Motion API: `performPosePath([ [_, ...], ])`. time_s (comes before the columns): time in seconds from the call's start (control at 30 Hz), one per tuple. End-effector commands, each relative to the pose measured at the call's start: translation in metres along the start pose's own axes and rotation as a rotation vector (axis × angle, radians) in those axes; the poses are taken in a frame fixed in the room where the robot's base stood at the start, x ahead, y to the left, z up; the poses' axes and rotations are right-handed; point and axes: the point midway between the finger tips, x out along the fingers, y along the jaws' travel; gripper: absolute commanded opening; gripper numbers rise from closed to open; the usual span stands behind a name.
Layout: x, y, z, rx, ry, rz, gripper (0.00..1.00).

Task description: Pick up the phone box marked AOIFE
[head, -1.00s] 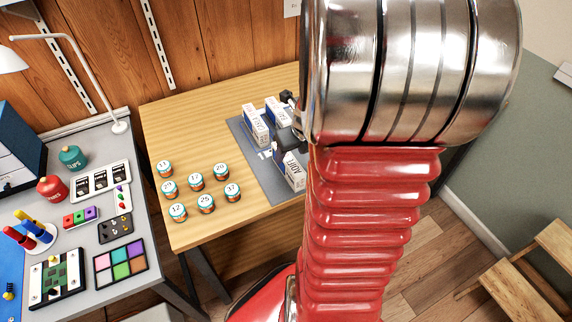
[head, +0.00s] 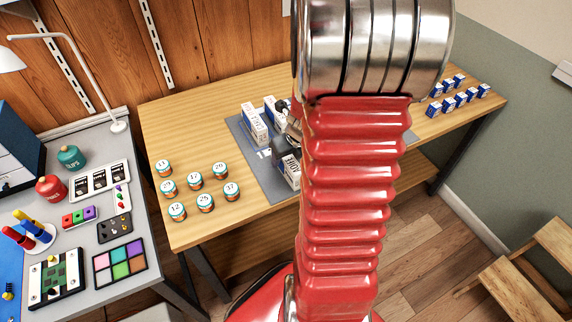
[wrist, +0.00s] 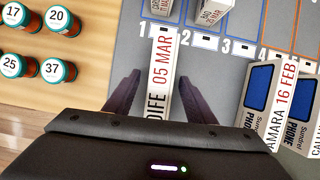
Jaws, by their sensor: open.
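The AOIFE phone box (wrist: 161,55) is a narrow white box with dark and red lettering, reading in part "IFE 05 MAR" in the wrist view. In the head view, its white end (head: 291,172) shows at the front of the grey mat (head: 243,134), partly hidden by my arm. My gripper (wrist: 158,80) is open, with one dark finger on each side of the box. The near end of the box is hidden under the gripper body. Whether the fingers touch it, I cannot tell.
The TAMARA box (wrist: 281,100) lies right of my gripper, with another box (wrist: 315,142) beside it. More white boxes (head: 254,123) stand farther back on the mat. Several numbered jars (head: 195,181) stand left. Small blue boxes (head: 460,96) stand at the table's right end.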

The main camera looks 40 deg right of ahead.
Motion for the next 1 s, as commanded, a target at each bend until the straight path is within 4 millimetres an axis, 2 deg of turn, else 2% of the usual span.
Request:
performPosePath([
  [0.47,-0.0002,-0.0002,0.0001,0.0,0.0,0.0,0.5],
  [1.0,-0.0002,-0.0001,0.0001,0.0,0.0,0.0,0.13],
])
